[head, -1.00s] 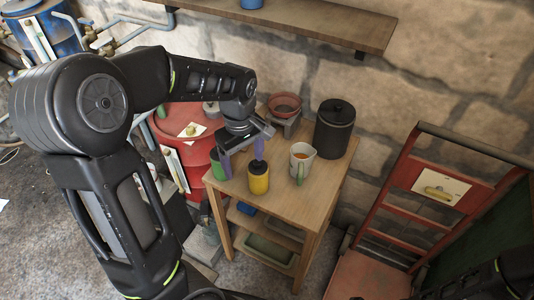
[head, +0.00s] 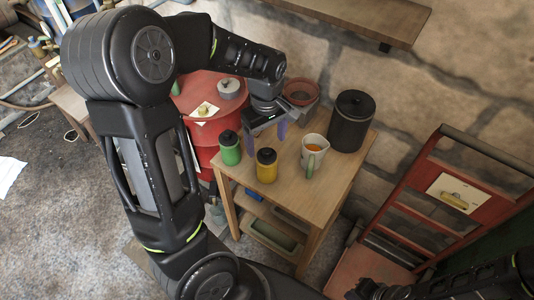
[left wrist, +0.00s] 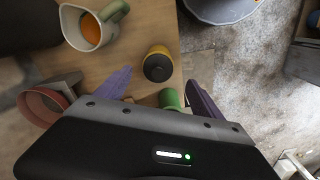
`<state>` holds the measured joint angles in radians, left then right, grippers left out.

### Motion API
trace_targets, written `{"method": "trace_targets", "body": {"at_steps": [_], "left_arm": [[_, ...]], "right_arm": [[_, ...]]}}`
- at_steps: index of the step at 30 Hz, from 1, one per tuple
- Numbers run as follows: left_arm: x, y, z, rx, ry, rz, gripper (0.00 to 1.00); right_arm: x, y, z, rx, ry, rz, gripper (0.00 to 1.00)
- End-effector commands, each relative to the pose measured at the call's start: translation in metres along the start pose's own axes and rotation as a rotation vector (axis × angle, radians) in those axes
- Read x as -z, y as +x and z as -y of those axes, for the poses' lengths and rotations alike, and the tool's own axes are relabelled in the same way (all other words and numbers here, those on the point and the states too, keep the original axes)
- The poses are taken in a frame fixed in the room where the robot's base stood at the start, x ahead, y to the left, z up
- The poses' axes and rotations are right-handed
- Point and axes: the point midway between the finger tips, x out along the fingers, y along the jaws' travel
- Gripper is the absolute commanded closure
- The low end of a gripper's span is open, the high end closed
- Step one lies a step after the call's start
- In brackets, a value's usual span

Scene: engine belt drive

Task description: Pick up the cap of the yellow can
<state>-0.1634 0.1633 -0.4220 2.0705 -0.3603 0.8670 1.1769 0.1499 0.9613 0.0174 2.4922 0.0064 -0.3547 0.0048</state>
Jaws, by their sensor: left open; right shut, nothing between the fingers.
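The yellow can (head: 267,173) stands upright near the front left of the wooden table, with its black cap (head: 266,155) on top. The cap also shows in the left wrist view (left wrist: 158,68), between the fingertips in the picture. My left gripper (head: 267,138) is open and empty, with purple fingers. It hangs just behind and above the cap, apart from it. The green can (head: 230,154), also black-capped, stands left of the yellow one; the gripper partly hides it in the left wrist view (left wrist: 170,99). My right gripper (head: 366,290) is shut at the bottom edge, partly cut off.
A mug with orange contents (head: 313,153) stands right of the yellow can. A dark lidded canister (head: 352,122) and a red bowl (head: 300,92) stand behind. A red drum (head: 195,90) is left of the table. A red cart (head: 405,205) stands at the right.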

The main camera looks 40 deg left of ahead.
Motion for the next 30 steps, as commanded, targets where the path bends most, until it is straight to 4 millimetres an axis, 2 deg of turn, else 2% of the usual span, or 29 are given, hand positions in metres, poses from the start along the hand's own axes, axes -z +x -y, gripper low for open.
{"method": "trace_targets", "body": {"at_steps": [10, 21, 30], "left_arm": [[0.001, 0.004, 0.0, 0.0, 0.0, 0.0, 0.22], [0.002, 0.05, -0.003, 0.001, 0.0, 0.0, 0.22], [0.002, 0.053, -0.004, -0.002, 0.0, 0.0, 0.22]], "right_arm": [[0.0, -0.001, 0.0, 0.0, 0.0, 0.0, 1.0], [-0.002, -0.009, 0.003, -0.004, 0.002, 0.003, 1.0], [-0.002, -0.009, 0.002, -0.004, 0.002, 0.003, 1.0]]}}
